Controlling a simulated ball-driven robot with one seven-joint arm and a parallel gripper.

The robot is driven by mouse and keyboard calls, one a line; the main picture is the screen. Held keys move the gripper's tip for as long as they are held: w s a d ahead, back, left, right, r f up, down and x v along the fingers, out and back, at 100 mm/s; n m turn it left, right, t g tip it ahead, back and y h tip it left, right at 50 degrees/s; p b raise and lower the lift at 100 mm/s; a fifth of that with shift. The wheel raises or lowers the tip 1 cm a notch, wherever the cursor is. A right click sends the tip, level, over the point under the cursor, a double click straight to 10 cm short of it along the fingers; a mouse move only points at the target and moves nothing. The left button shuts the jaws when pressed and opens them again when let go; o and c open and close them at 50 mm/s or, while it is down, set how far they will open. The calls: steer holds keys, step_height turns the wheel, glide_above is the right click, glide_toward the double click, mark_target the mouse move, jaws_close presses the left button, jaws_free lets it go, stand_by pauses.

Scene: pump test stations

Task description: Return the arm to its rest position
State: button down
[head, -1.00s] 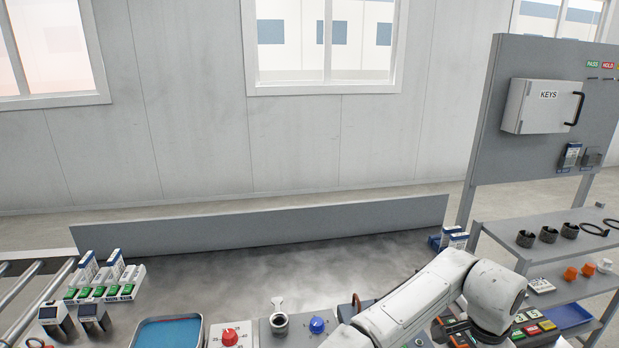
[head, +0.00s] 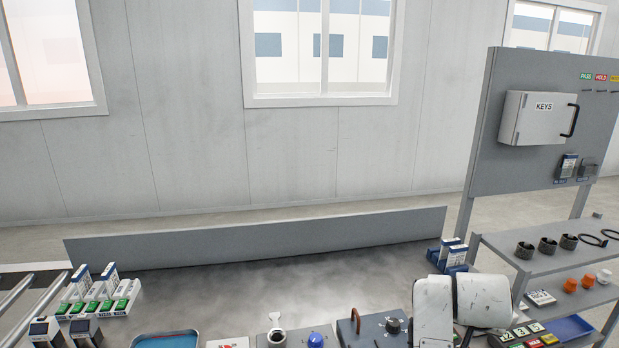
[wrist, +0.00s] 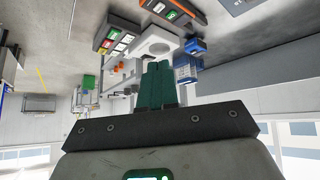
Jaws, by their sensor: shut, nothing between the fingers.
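My arm (head: 450,308) shows white at the lower right of the head view, over the right end of the bench. Its gripper end is out of that view. In the wrist view my gripper (wrist: 157,84) has its two green fingers together, with nothing held between them. The fingers point toward a white part with a round top (wrist: 153,47) and blue bins (wrist: 188,66) in the background. I cannot tell any contact with them.
The metal bench (head: 270,292) has a clear middle. A blue tray (head: 165,340), a blue knob (head: 316,340) and a panel with a black knob (head: 393,325) line its front. Blue bins (head: 455,258) stand at the back right, beside a shelf rack (head: 500,241) and a KEYS box (head: 540,118).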

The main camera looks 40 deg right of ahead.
steer(key=w+a+f+n+t+y, duration=0.1)
steer(key=w+a+f+n+y, duration=0.15)
steer(key=a+f+n, duration=0.85)
steer(key=s+a+f+n+y, duration=0.1)
steer(key=s+a+f+y, duration=0.1)
steer(key=a, duration=0.8)
steer(key=s+a+f+n+g+y, duration=0.1)
steer(key=s+a+f, duration=0.4)
steer(key=a, duration=0.5)
steer(key=shift+s+f+n+y, duration=0.3)
steer(key=shift+s+n+y, duration=0.25)
steer(key=shift+y, duration=0.4)
steer(key=shift+d, duration=0.1)
